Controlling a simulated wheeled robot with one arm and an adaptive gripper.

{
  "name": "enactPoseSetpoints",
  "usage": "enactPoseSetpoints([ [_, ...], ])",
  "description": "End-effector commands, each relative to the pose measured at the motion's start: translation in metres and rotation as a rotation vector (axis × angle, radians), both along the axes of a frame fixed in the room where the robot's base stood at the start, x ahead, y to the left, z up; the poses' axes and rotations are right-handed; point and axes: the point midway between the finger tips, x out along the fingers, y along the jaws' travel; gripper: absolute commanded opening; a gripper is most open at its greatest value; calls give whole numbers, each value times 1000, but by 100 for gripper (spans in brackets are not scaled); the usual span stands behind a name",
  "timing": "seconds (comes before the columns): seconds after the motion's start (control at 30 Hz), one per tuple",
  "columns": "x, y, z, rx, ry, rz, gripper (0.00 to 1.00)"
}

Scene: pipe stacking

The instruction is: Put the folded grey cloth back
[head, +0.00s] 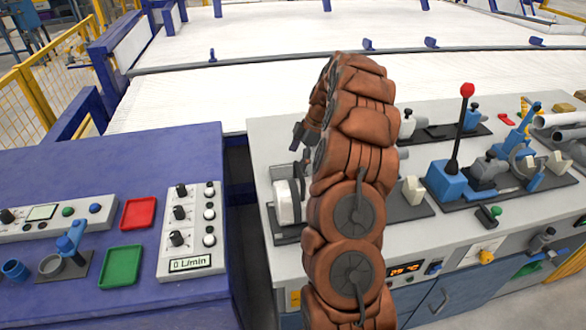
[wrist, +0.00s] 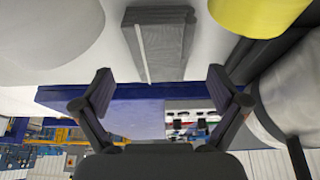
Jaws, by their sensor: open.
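A dark grey folded piece (wrist: 165,45), which looks like the folded grey cloth, lies on a pale surface in the wrist view, with a thin light strip along one side. My gripper (wrist: 160,80) is open, its two fingers spread wide on either side of the near end of the cloth. I see no contact between fingers and cloth; the depth gap is unclear. In the head view my gripper (head: 299,136) is a small dark shape mostly hidden behind my brown-covered arm. I cannot make out the cloth there.
In the wrist view a yellow cylinder (wrist: 258,12) and a large pale roll (wrist: 288,95) sit close on the right. In the head view, a blue bench (head: 60,180) with control panels stands left; a grey bench (head: 440,245) with a red-knobbed lever (head: 460,120) stands right.

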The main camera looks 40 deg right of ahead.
Motion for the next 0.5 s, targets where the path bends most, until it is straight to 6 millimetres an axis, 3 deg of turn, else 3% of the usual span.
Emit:
enactPoseSetpoints([
  [0.2,-6,-14,34,-3,-2,-2,97],
  [0.5,-12,-26,66,-1,-2,-1,97],
])
